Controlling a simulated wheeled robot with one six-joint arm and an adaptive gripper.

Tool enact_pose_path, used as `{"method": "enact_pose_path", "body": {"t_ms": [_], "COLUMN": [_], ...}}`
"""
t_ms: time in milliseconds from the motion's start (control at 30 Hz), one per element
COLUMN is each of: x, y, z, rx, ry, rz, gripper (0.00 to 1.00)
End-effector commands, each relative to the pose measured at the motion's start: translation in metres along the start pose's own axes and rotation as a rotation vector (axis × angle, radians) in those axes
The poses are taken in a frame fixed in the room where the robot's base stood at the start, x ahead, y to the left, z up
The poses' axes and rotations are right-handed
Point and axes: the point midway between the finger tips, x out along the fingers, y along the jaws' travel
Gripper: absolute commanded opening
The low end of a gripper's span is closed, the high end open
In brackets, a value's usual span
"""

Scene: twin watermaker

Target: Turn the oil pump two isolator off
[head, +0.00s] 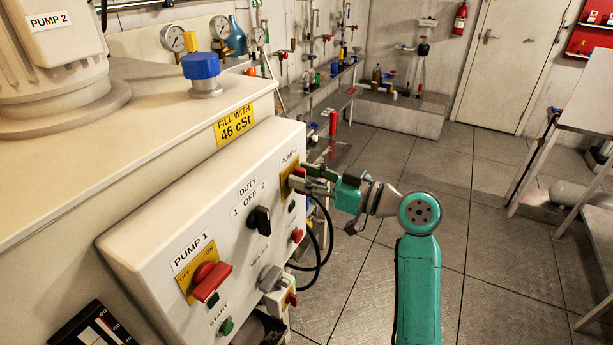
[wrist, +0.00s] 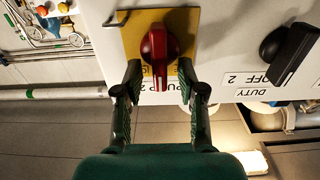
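The pump 2 isolator is a red rotary handle (wrist: 160,48) on a yellow plate (wrist: 130,38), fixed to the white control panel. In the wrist view the handle's narrow end points down toward the partly hidden PUMP 2 label (wrist: 180,84). My gripper (wrist: 160,72) is open, with one finger on each side of the handle's lower part. A narrow gap seems to show on each side; contact is hard to judge. In the head view my gripper (head: 306,180) is at the panel's right end, largely covering the handle; the yellow plate (head: 287,180) shows beside it.
The panel also carries the red pump 1 isolator (head: 211,281), a black duty selector (head: 260,219), and a green start button (head: 226,326). A red button (head: 296,236) sits just below my gripper. Black cables hang near the panel's right edge.

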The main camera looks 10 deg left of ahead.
Motion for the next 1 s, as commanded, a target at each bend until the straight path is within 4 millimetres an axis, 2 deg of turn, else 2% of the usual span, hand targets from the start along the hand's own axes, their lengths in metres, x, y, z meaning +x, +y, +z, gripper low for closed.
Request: {"method": "enact_pose_path", "body": {"t_ms": [133,167,300,667,1000], "x": [-0.0001,-0.0001,-0.0002,-0.0002,-0.0002], "y": [0.0,0.0001,0.0001,-0.0003,-0.0037], "z": [-0.0001,-0.0001,-0.0001,-0.0001,0.0003], "rx": [0.0,0.0,0.0,-0.018,-0.2], "ry": [0.0,0.0,0.0,0.0,0.0], "rz": [0.0,0.0,0.0,0.0,0.0], "gripper": [0.4,0.35,0.0,0.0,0.0]}}
